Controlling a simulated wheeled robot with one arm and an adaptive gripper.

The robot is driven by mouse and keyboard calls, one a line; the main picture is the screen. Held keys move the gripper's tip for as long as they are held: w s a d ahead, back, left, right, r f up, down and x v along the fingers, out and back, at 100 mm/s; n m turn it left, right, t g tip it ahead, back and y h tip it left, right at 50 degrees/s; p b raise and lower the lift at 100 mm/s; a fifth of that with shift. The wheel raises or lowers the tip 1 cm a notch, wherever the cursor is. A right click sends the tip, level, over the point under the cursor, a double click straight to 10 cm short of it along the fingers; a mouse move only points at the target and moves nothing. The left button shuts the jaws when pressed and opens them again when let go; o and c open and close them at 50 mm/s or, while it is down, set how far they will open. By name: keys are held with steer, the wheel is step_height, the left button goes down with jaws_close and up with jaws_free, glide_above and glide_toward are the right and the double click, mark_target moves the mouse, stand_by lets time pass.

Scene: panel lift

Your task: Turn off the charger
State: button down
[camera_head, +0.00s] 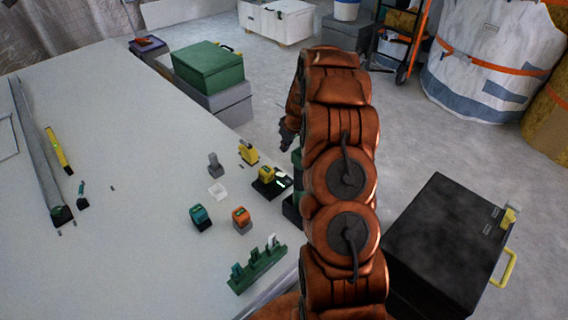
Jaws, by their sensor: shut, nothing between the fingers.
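A black charger (263,191) sits on the white table near its right edge. A yellow and dark battery (266,174) is seated on it, and a small bright green light shows at its right side. My orange arm rises in front, just right of the charger. My gripper (286,138) is the dark end piece beyond the table's right edge, above and right of the charger and apart from it. It is shut with nothing in it, though small and partly hidden by the arm. Any switch on the charger is too small to make out.
Near the charger stand a yellow battery (248,153), a grey block (214,165), a teal battery (201,217) and an orange one (241,219). A green rack (258,270) is at the front edge. A black case (449,240) stands right of my arm. The table's middle is clear.

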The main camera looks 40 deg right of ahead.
steer(key=b, duration=0.1)
glide_above(282, 173)
steer(key=x, duration=0.3)
steer(key=s+x, duration=0.1)
steer(key=x, duration=0.2)
steer(key=s+x, duration=0.1)
steer(key=x, duration=0.2)
steer(key=shift+f, duration=0.7)
steer(key=shift+s+d+f+b, duration=0.1)
steer(key=shift+s+f+b, duration=0.4)
steer(key=shift+f, duration=0.45)
steer(key=shift+s+d+f, duration=0.1)
steer(key=shift+s+f, duration=0.25)
steer(key=shift+f, duration=0.2)
steer(key=shift+d, duration=0.1)
